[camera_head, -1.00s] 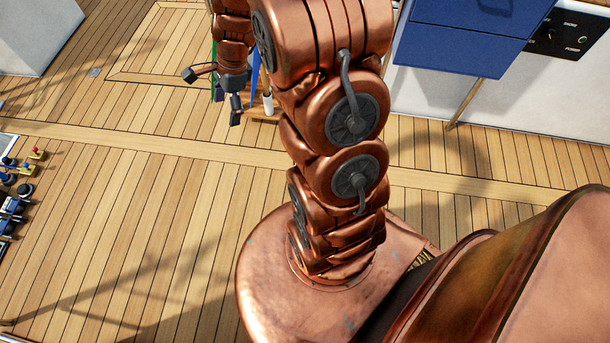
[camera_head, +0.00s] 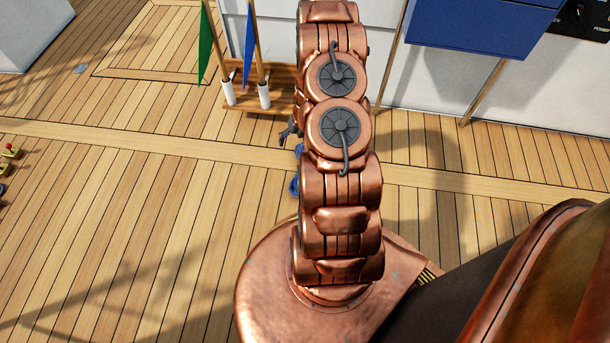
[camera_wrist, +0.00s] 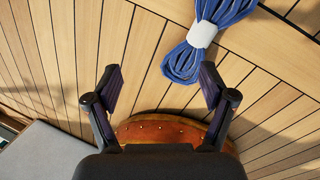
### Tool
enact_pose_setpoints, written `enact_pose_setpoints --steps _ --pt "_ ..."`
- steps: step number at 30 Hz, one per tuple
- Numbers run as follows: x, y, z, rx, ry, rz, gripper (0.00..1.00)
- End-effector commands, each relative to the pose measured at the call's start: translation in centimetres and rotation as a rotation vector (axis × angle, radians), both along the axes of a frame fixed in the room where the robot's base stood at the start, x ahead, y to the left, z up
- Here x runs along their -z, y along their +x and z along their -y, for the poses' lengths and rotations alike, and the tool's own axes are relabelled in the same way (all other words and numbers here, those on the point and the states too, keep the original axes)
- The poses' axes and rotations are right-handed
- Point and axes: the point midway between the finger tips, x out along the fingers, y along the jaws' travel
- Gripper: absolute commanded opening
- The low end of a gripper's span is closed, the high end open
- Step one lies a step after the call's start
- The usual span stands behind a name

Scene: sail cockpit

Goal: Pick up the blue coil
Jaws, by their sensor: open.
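The blue coil (camera_wrist: 187,62) is a bundle of blue rope with a white band around its middle. In the wrist view it lies on the wooden deck at the top, beyond my fingertips and right of centre. In the head view only a small blue part of the coil (camera_head: 295,185) shows beside my arm, which hides the rest. My gripper (camera_wrist: 161,85) is open, its two dark fingers apart with nothing between them. In the head view a small dark part of my gripper (camera_head: 288,131) shows left of my arm.
A wooden rack (camera_head: 285,92) holds a green flag (camera_head: 205,48) and a blue flag (camera_head: 248,50) behind the arm. A blue panel (camera_head: 480,25) on wooden legs stands at the upper right. The deck (camera_head: 130,220) at left is clear.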

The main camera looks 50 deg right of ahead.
Motion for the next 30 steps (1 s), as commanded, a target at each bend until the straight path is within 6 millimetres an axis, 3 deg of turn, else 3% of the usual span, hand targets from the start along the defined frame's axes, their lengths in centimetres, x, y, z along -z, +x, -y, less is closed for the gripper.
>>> enact_pose_setpoints --steps 1,3,9,30 --pt "3.2 -1.0 0.7 0.076 0.008 -0.020 0.82" --pt "5.9 -2.1 1.7 0.175 0.010 -0.045 0.82" --pt "10.3 -4.2 3.2 0.359 0.016 -0.086 0.82" --pt "16.3 -3.7 3.2 0.397 0.016 -0.096 0.82"
